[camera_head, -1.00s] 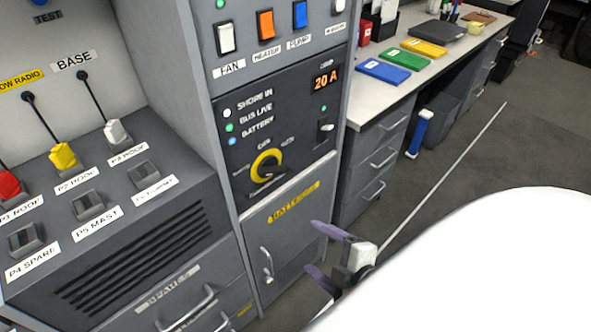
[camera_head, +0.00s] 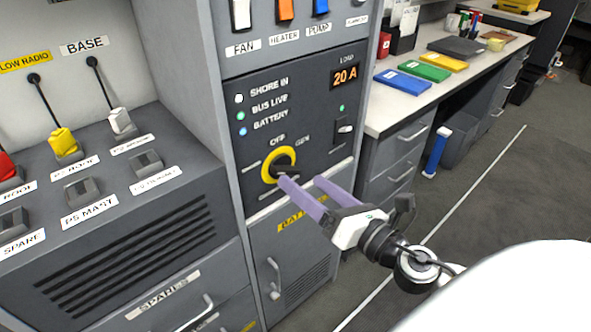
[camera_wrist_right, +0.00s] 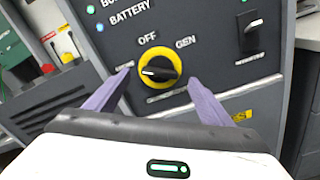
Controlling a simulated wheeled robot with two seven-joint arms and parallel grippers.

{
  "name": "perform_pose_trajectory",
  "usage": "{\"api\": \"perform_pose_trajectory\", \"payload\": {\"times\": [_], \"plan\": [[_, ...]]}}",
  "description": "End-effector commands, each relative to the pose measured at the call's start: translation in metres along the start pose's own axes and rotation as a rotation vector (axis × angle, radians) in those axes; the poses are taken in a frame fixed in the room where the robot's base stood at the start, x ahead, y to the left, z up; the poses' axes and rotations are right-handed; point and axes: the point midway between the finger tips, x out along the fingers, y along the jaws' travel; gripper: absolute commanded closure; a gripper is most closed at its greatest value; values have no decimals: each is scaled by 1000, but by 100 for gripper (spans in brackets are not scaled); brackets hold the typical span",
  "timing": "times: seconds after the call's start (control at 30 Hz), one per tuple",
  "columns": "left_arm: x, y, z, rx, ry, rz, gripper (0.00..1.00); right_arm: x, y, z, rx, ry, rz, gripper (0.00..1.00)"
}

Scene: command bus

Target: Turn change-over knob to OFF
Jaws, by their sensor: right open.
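The change-over knob (camera_head: 281,165) is a black knob inside a yellow ring on the dark panel, with OFF above it and GEN to its upper right. In the right wrist view the knob (camera_wrist_right: 158,70) shows whole, with its white pointer mark toward the left, away from OFF. My right gripper (camera_head: 300,182) is open, its two purple fingers pointing at the panel just below and right of the knob. In the right wrist view the open fingers (camera_wrist_right: 160,82) lie either side of the knob's lower part; contact cannot be told. My left gripper is not in view.
Above the knob are indicator lights, a 20 A display (camera_head: 345,76) and rocker switches. A small toggle switch (camera_head: 343,130) sits to the right. The battery cabinet door (camera_head: 300,250) is below, and a desk (camera_head: 385,118) with coloured folders stands at right.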

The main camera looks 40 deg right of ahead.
Motion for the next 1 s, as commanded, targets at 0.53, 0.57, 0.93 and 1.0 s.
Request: {"api": "perform_pose_trajectory", "payload": {"times": [0.53, 0.57, 0.93, 1.0], "plan": [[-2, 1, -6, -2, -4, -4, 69, 44, -1, -1, 1, 1, -2, 25], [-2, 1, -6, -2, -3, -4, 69, 45, -1, -1, 1, 1, -2, 25], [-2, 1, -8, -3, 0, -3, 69, 44, -1, -1, 2, 0, -2, 57], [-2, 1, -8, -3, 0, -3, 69, 44, -1, -1, 3, 0, -2, 66]]}}
